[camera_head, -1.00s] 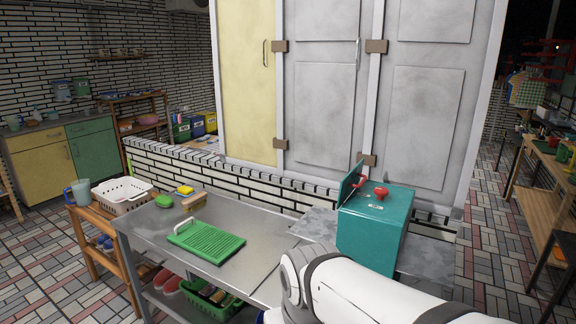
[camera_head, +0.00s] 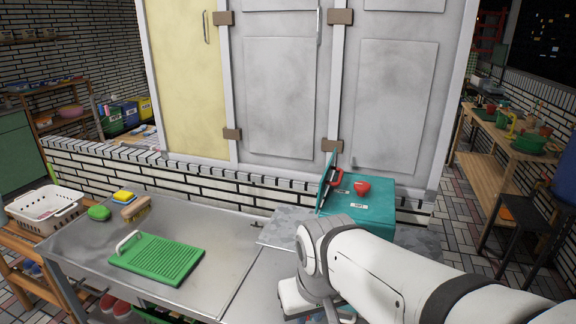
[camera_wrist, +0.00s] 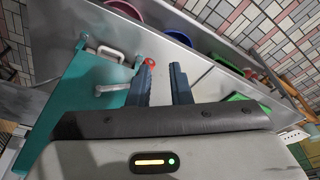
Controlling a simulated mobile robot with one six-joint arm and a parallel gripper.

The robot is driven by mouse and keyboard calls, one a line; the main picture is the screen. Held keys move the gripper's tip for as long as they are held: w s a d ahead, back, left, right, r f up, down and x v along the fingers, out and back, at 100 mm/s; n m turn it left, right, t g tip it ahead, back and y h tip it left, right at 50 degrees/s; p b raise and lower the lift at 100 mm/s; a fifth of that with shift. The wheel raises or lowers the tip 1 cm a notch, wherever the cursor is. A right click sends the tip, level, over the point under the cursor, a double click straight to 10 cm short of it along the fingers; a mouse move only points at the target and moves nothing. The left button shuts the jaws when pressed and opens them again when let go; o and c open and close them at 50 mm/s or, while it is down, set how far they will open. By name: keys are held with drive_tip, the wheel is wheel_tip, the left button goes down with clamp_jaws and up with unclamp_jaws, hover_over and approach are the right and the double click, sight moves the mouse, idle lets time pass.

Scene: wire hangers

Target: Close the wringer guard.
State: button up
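The wringer is a teal box (camera_head: 371,207) with a red knob (camera_head: 362,188) on top, at the back right of the metal bench in the head view. A thin teal flap, which looks like the guard (camera_head: 327,179), stands raised and tilted at its left edge, with a red part beside it. In the wrist view a teal panel (camera_wrist: 82,88) with pale handles lies left of my gripper (camera_wrist: 163,66); I cannot tell if it is the guard. My gripper's two dark fingers are apart, with nothing seen between them. My arm hides the fingers and the box's lower front in the head view.
The metal bench (camera_head: 225,222) carries a green ribbed board (camera_head: 157,260), a brush (camera_head: 135,208) and a yellow sponge (camera_head: 124,195). A white basket (camera_head: 45,208) stands at the left. A low brick wall and tall cabinet doors rise behind. The bench middle is clear.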

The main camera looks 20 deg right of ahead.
drive_tip(key=w+d+r+m+g+p, duration=0.1)
drive_tip(key=w+d+r+m+p, duration=0.15)
drive_tip(key=w+r, duration=0.4)
drive_tip(key=w+d+r+m+p, duration=0.1)
drive_tip(key=w+d+r+p, duration=0.1)
drive_tip(key=w+d+r, duration=0.35)
drive_tip(key=m+g+p, duration=0.1)
drive_tip(key=m+p, duration=0.2)
approach(339, 177)
drive_tip(key=shift+y, duration=0.4)
wheel_tip(339, 177, down, 6)
drive_tip(key=shift+d+f, duration=0.1)
drive_tip(key=shift+f, duration=0.15)
drive_tip(key=shift+w+f, duration=0.15)
drive_tip(key=shift+f, duration=0.4)
clamp_jaws()
